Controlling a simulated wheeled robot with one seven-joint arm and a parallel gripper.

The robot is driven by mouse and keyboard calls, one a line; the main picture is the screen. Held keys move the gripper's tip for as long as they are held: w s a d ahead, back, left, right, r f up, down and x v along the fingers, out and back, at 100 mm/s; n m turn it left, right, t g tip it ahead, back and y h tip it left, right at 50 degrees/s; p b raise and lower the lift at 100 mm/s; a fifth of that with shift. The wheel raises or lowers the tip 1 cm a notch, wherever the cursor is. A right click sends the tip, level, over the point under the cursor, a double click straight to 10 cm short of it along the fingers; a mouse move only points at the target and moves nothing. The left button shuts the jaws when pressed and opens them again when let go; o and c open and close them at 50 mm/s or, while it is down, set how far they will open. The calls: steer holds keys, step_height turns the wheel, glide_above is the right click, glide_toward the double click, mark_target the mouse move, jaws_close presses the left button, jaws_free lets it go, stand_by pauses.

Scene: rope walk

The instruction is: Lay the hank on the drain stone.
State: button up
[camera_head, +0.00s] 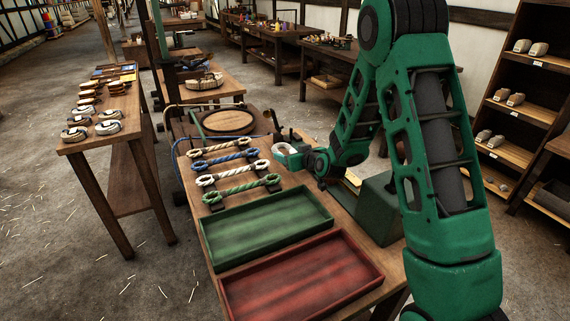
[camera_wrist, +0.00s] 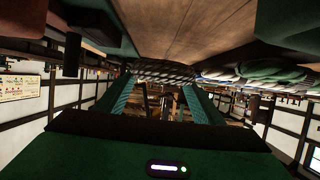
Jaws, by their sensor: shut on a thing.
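The hank (camera_wrist: 160,70), a pale grey twisted rope, is held crosswise between the teal fingers of my gripper (camera_wrist: 160,82) in the wrist view. In the head view my gripper (camera_head: 293,155) is over the bench, right of the row of ropes, and a whitish bit of the hank (camera_head: 285,148) shows at it. I cannot tell from the pictures whether the hank touches the bench. A round tan slab with a dark rim (camera_head: 228,122) lies at the far end of the bench; I cannot tell for sure that it is the drain stone.
Several short ropes (camera_head: 233,173) lie on dark rests left of my gripper. A green tray (camera_head: 265,227) and a red tray (camera_head: 300,279) fill the bench's near end. A dark green box (camera_head: 378,210) stands at right. A side table (camera_head: 103,110) with coils is at left.

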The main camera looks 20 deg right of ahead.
steer(key=shift+f, duration=1.5)
steer(key=shift+f, duration=0.15)
steer(key=o, duration=0.8)
